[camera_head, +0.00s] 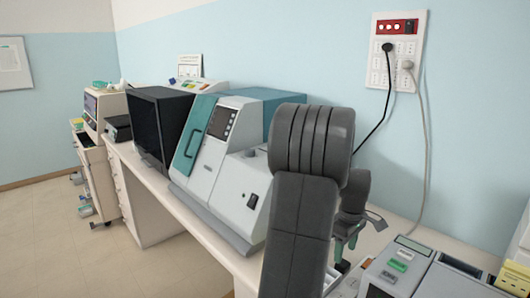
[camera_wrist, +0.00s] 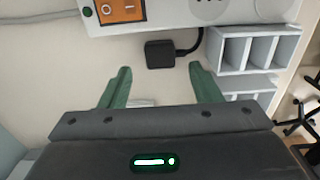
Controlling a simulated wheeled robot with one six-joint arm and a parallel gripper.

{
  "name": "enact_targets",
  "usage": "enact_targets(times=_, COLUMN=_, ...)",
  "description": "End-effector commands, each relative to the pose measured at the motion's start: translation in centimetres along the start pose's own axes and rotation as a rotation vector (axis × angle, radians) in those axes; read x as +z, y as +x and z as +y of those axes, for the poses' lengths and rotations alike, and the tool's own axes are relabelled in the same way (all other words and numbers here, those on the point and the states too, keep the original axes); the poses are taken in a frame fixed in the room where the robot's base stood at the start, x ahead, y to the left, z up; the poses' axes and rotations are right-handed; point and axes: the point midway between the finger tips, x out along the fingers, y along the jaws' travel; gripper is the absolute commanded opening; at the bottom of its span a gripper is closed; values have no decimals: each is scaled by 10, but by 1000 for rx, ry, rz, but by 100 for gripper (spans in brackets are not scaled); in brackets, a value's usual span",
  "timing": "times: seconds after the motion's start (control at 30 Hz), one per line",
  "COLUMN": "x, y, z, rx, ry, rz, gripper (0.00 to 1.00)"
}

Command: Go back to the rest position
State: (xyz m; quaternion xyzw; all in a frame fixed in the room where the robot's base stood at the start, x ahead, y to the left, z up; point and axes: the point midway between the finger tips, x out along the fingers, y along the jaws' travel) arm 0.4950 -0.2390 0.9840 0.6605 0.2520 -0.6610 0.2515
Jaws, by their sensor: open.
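My gripper (camera_wrist: 160,72) shows in the wrist view with its two green fingers spread wide apart. Nothing is between the fingers. In the head view my gripper (camera_head: 346,246) is partly hidden behind my own dark grey arm, with its green fingers pointing down over the bench near the wall. In the wrist view a small black block (camera_wrist: 160,54) with a cable lies on the pale surface just beyond the fingertips, apart from them.
A white and teal machine (camera_head: 213,150) stands on the bench (camera_head: 160,185) left of my arm, beside a black monitor (camera_head: 158,128). A grey device (camera_head: 397,265) stands at right. In the wrist view are a white housing with an orange switch (camera_wrist: 120,10) and a compartmented rack (camera_wrist: 232,52).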

Motion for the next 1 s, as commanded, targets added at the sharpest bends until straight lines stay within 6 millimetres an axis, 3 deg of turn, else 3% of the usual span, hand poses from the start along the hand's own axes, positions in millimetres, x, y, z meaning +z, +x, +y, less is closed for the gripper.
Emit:
enact_targets(times=0.1, x=0, y=23, z=-1, rx=-4, ry=0, rz=-2, gripper=57)
enact_targets(times=0.33, x=0, y=54, z=0, rx=0, ry=0, rz=0, gripper=57)
enact_targets(times=0.5, x=0, y=41, z=0, rx=2, ry=0, rz=1, gripper=57)
enact_targets(times=0.93, x=0, y=47, z=0, rx=0, ry=0, rz=0, gripper=57)
enact_targets(times=1.0, x=0, y=36, z=0, rx=3, ry=0, rz=1, gripper=57)
